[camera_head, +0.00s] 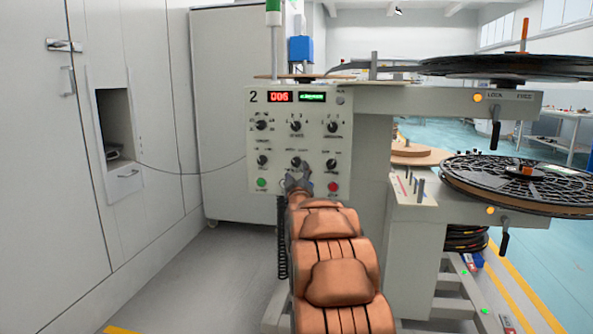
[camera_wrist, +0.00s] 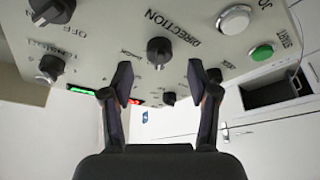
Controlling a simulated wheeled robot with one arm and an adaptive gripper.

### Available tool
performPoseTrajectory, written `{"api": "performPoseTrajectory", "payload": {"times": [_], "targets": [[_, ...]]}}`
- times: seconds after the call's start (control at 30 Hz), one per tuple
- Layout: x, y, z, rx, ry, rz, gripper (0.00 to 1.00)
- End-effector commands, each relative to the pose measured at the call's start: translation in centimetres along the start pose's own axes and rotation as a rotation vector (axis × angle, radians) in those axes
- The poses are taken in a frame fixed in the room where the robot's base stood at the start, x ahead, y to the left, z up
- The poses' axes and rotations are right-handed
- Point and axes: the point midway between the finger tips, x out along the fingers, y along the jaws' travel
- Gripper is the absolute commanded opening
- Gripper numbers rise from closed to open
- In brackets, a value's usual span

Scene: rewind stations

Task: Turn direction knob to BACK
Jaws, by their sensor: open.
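The direction knob (camera_wrist: 159,50) is a black knob on the grey control panel, with the word DIRECTION beside it in the wrist view. In the head view it appears to be the lower middle knob (camera_head: 296,162), just above my gripper (camera_head: 299,181). In the wrist view the panel appears upside down. My gripper (camera_wrist: 160,80) is open and empty, its two dark fingers spread to either side of the knob's line, with a gap to the knob on both sides. I cannot read the knob's setting, and no BACK mark is legible.
Other black knobs, a green START button (camera_wrist: 262,52) and a white button (camera_wrist: 234,19) lie close by on the panel. A red button (camera_head: 333,187) is at lower right. Reels (camera_head: 520,183) stand to the right, grey cabinets (camera_head: 85,220) to the left. A thin cable crosses left of the panel.

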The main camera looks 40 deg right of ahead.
Motion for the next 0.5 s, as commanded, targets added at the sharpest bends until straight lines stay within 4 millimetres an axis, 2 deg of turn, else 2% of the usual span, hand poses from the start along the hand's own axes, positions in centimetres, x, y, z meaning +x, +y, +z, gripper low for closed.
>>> {"api": "performPoseTrajectory", "payload": {"times": [0.3,0.5], "targets": [[2.7,0.1,-0.1,0.0,0.004,0.004,0.6],[3.7,-0.1,0.1,0.0,-0.001,-0.001,0.6]]}}
